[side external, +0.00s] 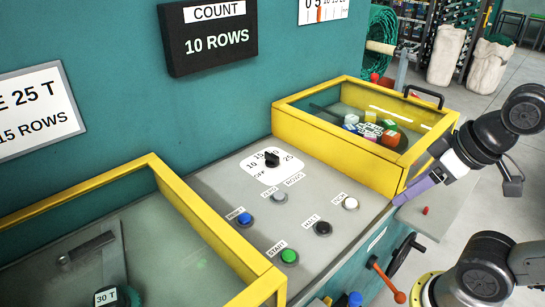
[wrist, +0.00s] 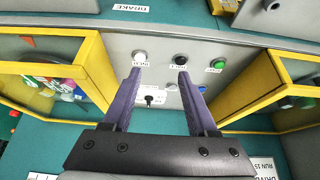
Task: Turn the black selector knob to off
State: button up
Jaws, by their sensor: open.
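The black selector knob (side external: 271,158) stands on a white dial plate (side external: 265,176) on the grey panel. The plate reads OFF, 10, 15 and 25, with another mark partly hidden behind the knob. I cannot tell which mark the knob points to. In the wrist view the knob (wrist: 150,99) shows between my purple fingers, beyond them. My gripper (wrist: 159,76) is open and empty. In the side view my gripper (side external: 410,193) is at the right, beside the right yellow-framed box, well apart from the knob.
Blue (side external: 244,218), green (side external: 289,256), black (side external: 322,228), white (side external: 350,203) and grey (side external: 279,196) buttons sit on the panel. Yellow-framed boxes flank it; the right one (side external: 345,152) holds several coloured items. A black COUNT sign (side external: 208,39) hangs behind.

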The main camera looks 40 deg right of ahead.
jog(key=shift+o, duration=2.3)
jog(key=shift+s+f+m, duration=0.15)
jog(key=shift+s+m, duration=0.1)
jog(key=shift+m, duration=0.35)
jog(key=shift+o, duration=0.2)
jog(key=r+m, duration=0.1)
jog(key=r, duration=0.1)
jog(key=r+m, duration=0.1)
jog(key=shift+w+r+m, duration=0.35)
jog(key=shift+w+m, duration=0.05)
jog(key=w+r+m+g, duration=0.1)
jog(key=w+r+m, duration=0.6)
jog(key=w+r, duration=0.4)
jog(key=m+g, duration=0.4)
jog(key=m, duration=0.3)
send_over(272, 154)
notch_tip(272, 154, down, 13)
jog(key=shift+g, duration=0.3)
notch_tip(272, 154, down, 14)
jog(key=shift+w+f, duration=0.1)
jog(key=shift+f, duration=0.05)
